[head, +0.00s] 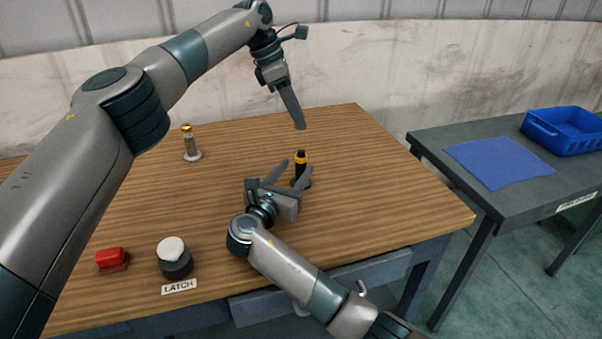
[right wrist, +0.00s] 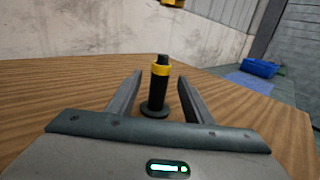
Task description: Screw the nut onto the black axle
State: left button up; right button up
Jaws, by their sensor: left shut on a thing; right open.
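The black axle (head: 301,171) stands upright on a round base on the wooden table, with a yellow band (head: 302,156) below its black tip. It also shows in the right wrist view (right wrist: 158,91), between the fingers. My right gripper (head: 295,168) is open, low over the table, with its fingers either side of the axle; I see no contact. My left gripper (head: 301,127) is above the axle, apart from its tip, pointing down. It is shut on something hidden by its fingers. I cannot tell whether that is the nut, nor whether the yellow band is a separate part.
A silver post (head: 191,147) with a gold top stands at the back left. A red block (head: 112,260) and a white-topped black knob (head: 173,257), beside a LATCH label, are near the front edge. A side table at right holds a blue mat (head: 498,163) and blue bin (head: 540,131).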

jog(key=x, duration=0.8)
jog(key=shift+w, duration=0.15)
jog(key=shift+c, duration=0.7)
grip_shut()
